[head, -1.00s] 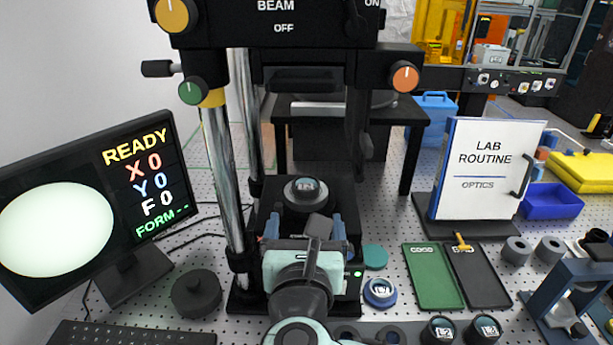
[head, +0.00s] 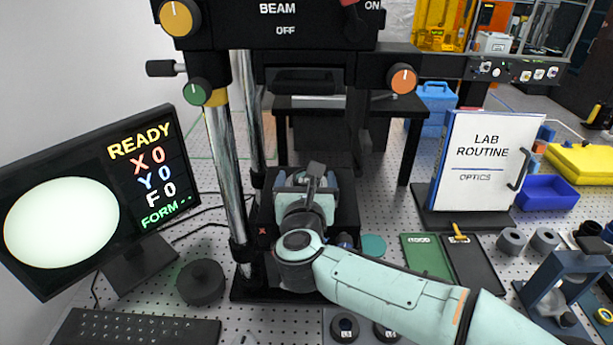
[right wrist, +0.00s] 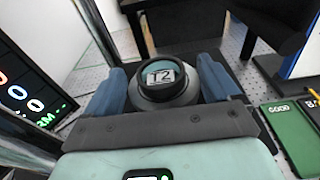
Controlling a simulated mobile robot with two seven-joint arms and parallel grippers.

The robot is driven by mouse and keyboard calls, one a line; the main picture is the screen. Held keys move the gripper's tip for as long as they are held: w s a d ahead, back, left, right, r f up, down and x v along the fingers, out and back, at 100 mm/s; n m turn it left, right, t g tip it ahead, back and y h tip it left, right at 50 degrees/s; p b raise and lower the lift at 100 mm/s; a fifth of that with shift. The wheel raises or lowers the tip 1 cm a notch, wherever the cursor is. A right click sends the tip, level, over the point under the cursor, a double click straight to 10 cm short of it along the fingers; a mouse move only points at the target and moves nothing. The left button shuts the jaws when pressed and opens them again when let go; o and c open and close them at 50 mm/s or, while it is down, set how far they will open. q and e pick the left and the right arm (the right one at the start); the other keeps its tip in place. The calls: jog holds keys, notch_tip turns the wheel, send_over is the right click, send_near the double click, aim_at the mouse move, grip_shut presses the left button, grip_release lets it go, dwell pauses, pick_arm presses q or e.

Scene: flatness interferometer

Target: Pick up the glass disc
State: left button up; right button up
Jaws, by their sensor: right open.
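A round glass disc (right wrist: 161,75) marked with what looks like T2 sits on top of a dark grey round mount (right wrist: 166,95), in the right wrist view. My right gripper (right wrist: 160,72) is open, with a blue finger on each side of the disc and mount. I see no clear contact. In the head view my right gripper (head: 305,180) is over the black stage (head: 344,205) of the instrument and hides the disc. My left gripper is out of view.
Chrome columns (head: 222,170) stand close to the left of my right gripper. The instrument head (head: 300,30) hangs above. The monitor (head: 95,200) is at left. Green (head: 425,258) and black (head: 477,265) trays and the routine board (head: 485,160) are at right.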

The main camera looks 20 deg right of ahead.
jog(key=c, duration=1.2)
